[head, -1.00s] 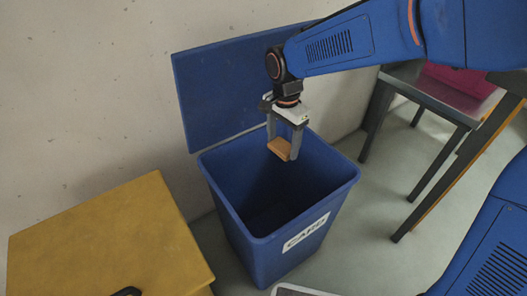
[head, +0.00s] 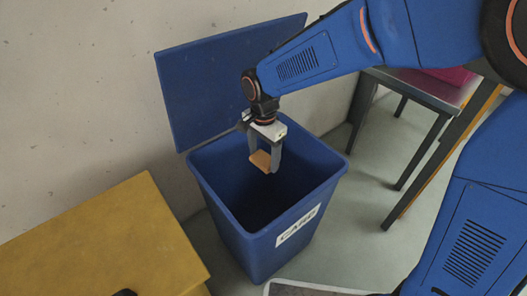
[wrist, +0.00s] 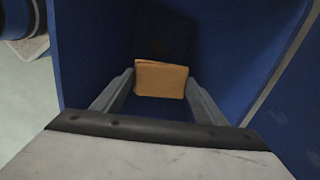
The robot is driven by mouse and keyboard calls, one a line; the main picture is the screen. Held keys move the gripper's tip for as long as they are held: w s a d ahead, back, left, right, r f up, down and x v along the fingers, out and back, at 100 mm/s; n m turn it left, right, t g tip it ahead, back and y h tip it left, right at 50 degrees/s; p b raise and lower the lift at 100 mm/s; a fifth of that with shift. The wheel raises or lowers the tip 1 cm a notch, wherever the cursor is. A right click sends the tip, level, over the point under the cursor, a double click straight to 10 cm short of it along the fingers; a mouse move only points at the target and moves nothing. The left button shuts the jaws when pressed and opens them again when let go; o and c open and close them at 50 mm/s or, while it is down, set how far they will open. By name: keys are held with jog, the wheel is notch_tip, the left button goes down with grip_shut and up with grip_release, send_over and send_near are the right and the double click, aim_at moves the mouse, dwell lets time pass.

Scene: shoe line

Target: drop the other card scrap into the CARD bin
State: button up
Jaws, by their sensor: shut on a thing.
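The card scrap (head: 262,161) is a small tan-brown rectangular piece. My gripper (head: 264,158) is shut on it and points down, holding it over the open mouth of the CARD bin. The scrap also shows between the two fingers in the wrist view (wrist: 161,79). The CARD bin (head: 322,190) is blue with a white label reading CARD on its front. Its blue lid (head: 215,80) stands open against the wall. In the wrist view the blue bin walls (wrist: 85,50) surround the scrap. The bin's inside is dark, and its bottom is hard to make out.
A closed yellow box or bin (head: 95,245) stands left of the CARD bin. A grey-topped table (head: 425,90) with dark legs, holding something pink, is at the right. The wall is close behind the bin. Grey floor is open between bin and table.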

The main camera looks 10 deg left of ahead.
aim_at(264, 159)
jog(key=o, duration=1.1)
notch_tip(264, 159, up, 17)
jog(key=shift+r, duration=0.15)
jog(key=shift+d, duration=0.15)
